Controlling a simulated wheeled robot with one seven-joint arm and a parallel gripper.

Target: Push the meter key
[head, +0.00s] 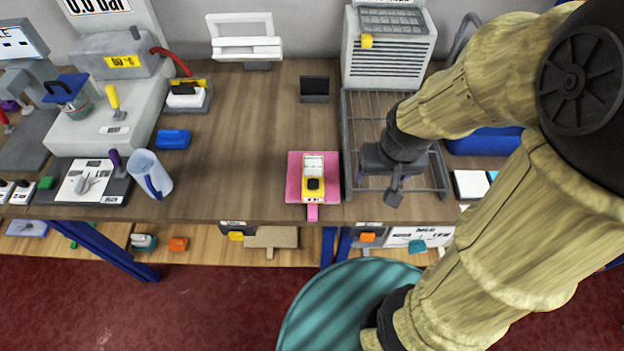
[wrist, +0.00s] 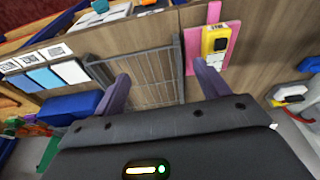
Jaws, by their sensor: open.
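The meter (head: 313,166) is a small yellow box with a pale screen, lying on a pink mat (head: 293,190) near the table's front edge. Its dark key (head: 314,184) is on the near end. In the wrist view the meter (wrist: 209,45) and its black key (wrist: 221,44) show at the upper right, just beyond my right-hand finger. My gripper (head: 378,187) is open and empty, over the wire rack to the right of the meter. In the wrist view my gripper (wrist: 160,72) has its two purple-grey fingers spread apart, with only the rack between them.
The grey wire rack (head: 354,110) lies beside the pink mat. A grey vented machine (head: 388,55) stands behind it. A small black block (head: 314,88) is behind the meter. The wooden tabletop between mug and mat is clear.

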